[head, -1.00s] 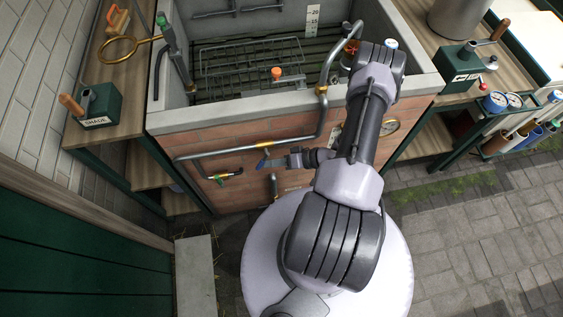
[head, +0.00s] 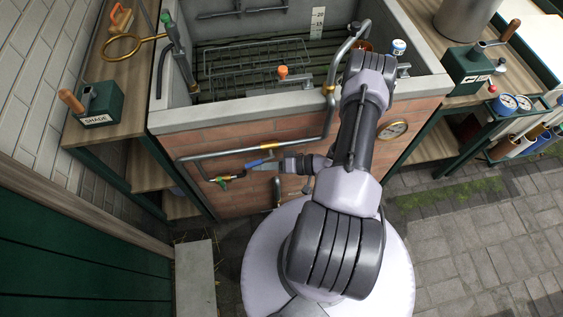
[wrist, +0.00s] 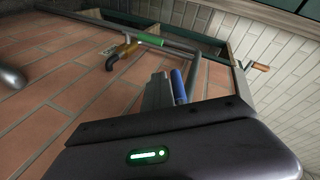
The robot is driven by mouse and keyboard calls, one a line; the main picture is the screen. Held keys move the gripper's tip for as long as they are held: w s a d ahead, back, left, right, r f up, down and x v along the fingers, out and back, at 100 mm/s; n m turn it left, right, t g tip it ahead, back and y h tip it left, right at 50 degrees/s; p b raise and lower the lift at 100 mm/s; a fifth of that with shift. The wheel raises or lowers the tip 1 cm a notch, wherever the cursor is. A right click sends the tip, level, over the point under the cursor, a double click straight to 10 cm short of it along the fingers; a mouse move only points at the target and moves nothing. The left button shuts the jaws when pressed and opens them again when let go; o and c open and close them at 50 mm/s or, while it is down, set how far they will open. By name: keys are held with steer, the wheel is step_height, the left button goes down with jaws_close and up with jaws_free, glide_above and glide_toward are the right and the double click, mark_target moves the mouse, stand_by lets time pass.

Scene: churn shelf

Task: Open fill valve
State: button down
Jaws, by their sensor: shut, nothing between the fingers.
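The blue valve lever (head: 258,162) sits on the grey pipe (head: 205,156) across the front of the brick tank, below a brass fitting (head: 268,147). It points left, nearly in line with the pipe. My gripper (head: 258,168) is shut and empty, reaching in from the right just under the lever. In the wrist view the shut fingers (wrist: 158,92) are right beside the blue lever (wrist: 178,86); I cannot tell whether they touch. A green lever (head: 222,181) is on a lower outlet to the left, also in the wrist view (wrist: 147,39). No label names the fill valve.
The brick tank (head: 235,190) stands directly ahead, with a concrete rim (head: 230,120) and a round gauge (head: 393,130) on its front. A wooden shelf (head: 150,165) is on the left, and a side bench with bottles (head: 520,135) is on the right. Paving (head: 480,220) at right is clear.

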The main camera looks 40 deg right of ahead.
steer(key=shift+w+a+r, duration=0.25)
steer(key=shift+a+r, duration=0.15)
steer(key=shift+r, duration=0.15)
stand_by(0.4)
steer(key=shift+f, duration=0.1)
